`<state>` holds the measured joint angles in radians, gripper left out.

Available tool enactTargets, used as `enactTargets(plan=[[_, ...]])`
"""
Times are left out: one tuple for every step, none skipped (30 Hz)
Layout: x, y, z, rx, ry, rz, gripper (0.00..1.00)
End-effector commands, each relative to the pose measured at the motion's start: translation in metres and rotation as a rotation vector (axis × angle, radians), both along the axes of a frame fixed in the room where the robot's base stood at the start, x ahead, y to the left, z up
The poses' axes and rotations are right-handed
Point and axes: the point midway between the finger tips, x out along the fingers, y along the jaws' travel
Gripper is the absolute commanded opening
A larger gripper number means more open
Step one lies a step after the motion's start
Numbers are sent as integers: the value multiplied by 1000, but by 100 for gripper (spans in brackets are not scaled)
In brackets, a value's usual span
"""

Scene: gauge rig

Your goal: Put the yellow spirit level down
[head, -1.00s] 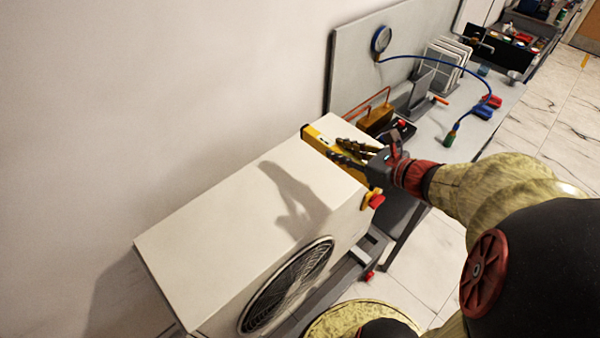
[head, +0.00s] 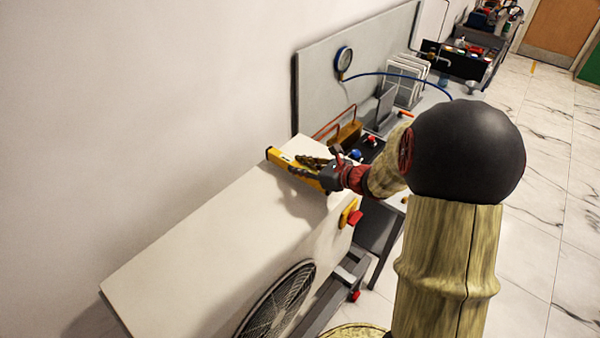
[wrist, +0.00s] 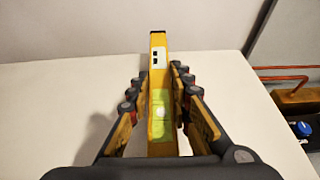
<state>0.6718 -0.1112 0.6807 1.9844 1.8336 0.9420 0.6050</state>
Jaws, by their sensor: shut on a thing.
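The yellow spirit level (head: 290,167) is at the far end of the white fan unit's top (head: 205,245), in the head view. My gripper (head: 312,165) is shut on it. In the wrist view the level (wrist: 158,70) runs away from me between the two fingers of my gripper (wrist: 160,95), its green vial facing up. The white top (wrist: 60,100) lies beneath it. I cannot tell whether the level touches that surface. Part of the level is hidden by my gripper in the head view.
A red knob (head: 355,217) sticks out of the unit's side. The near part of the white top is clear.

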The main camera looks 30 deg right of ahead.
Motion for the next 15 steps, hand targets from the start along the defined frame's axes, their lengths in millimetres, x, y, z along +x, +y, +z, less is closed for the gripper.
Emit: enactTargets(plan=[[-1,0,-12,4,4,-1,0],[-1,0,-15,3,2,0,0],[-1,0,-19,3,2,0,0],[0,0,-20,2,1,0,0],[0,0,-21,1,0,1,0],[0,0,-20,0,-1,0,0],[0,0,-20,0,-1,0,0],[0,0,-20,0,-1,0,0],[0,0,-19,0,-1,0,0],[0,0,-19,0,-1,0,0],[-1,0,-20,0,-1,0,0],[-1,0,-20,1,0,0,0],[-1,0,-21,1,0,0,0],[-1,0,-22,1,0,0,0],[-1,0,-24,1,0,0,0]])
